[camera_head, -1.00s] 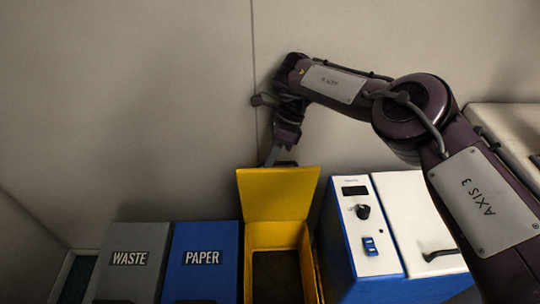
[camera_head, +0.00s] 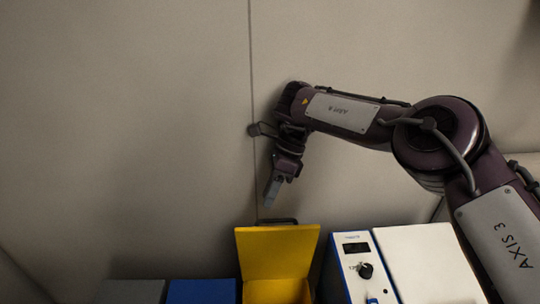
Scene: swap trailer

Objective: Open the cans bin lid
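The yellow bin (camera_head: 276,291) stands at the bottom centre, cut off by the lower edge of the view. Its yellow lid (camera_head: 277,251) is raised upright, with a dark handle (camera_head: 277,221) at its top edge. No label on it shows. My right gripper (camera_head: 270,192) points down above and slightly left of the handle, apart from it. Its fingers appear together with nothing visible between them, but the side view leaves their opening unclear. My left gripper is not in view.
Left of the yellow bin are a blue bin (camera_head: 202,291) and a grey bin (camera_head: 134,291), both with lids down. To the right stands a blue and white box with a knob (camera_head: 366,270) and a white panel (camera_head: 424,262). A plain wall rises close behind.

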